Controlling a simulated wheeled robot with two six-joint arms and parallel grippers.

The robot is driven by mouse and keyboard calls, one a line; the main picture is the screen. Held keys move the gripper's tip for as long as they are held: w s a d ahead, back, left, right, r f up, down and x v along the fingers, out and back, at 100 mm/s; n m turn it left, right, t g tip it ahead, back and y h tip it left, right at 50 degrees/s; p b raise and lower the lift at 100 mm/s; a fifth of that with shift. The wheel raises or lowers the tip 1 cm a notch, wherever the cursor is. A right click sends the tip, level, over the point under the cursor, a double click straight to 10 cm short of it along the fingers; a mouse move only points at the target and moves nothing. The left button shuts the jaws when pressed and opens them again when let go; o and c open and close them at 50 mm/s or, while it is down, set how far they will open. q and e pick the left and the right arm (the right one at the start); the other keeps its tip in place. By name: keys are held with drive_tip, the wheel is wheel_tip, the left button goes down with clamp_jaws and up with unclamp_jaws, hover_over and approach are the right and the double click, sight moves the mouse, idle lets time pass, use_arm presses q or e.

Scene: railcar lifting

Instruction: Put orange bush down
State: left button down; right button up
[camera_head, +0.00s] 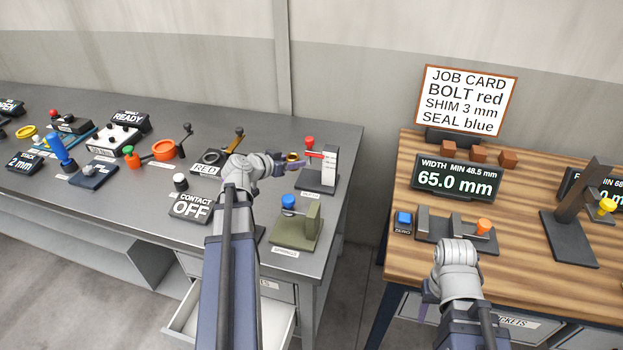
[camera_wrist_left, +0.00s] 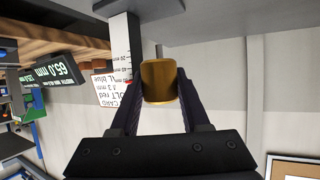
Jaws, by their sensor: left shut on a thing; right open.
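The orange bush (camera_wrist_left: 160,82) is a short gold-orange cylinder, clamped between the two dark fingers of my left gripper (camera_wrist_left: 162,95) in the left wrist view. In the head view the bush (camera_head: 292,156) is a small spot at the tip of my left gripper (camera_head: 288,162), above the grey bench, just left of the red-knobbed gauge with a white scale (camera_head: 330,165). The scale (camera_wrist_left: 121,50) also stands close beside the bush in the wrist view. My right gripper (camera_head: 430,298) is low at the wooden bench's front edge, mostly hidden by its own wrist, and no object shows in it.
The wooden bench (camera_head: 410,180) holds a 65.0 mm display (camera_head: 456,178) and brown blocks (camera_head: 478,154). A gap separates the benches.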

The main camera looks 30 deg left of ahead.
use_arm(q)
drive_tip(key=b, duration=0.8)
approach(310, 179)
drive_tip(key=shift+w+f, duration=0.6)
drive_tip(key=shift+f, duration=0.2)
drive_tip(key=w, duration=0.1)
drive_tip(key=w+r+p, duration=0.1)
drive_tip(key=w, duration=0.1)
drive_tip(key=shift+w+d, duration=0.15)
drive_tip(key=shift+w, duration=0.1)
drive_tip(key=shift+w+d, duration=0.1)
drive_tip(key=shift+w, duration=0.25)
drive_tip(key=x, duration=0.2)
drive_tip(key=b+x, duration=0.1)
drive_tip(key=shift+w+d+r, duration=0.1)
drive_tip(key=shift+w+r, duration=0.1)
drive_tip(key=shift+w, duration=0.35)
drive_tip(key=shift+r, duration=0.1)
drive_tip(key=shift+f, duration=0.3)
drive_tip(key=shift+c, duration=1.9)
unclamp_jaws()
drive_tip(key=shift+r, duration=0.1)
drive_tip(key=shift+s+d, duration=0.1)
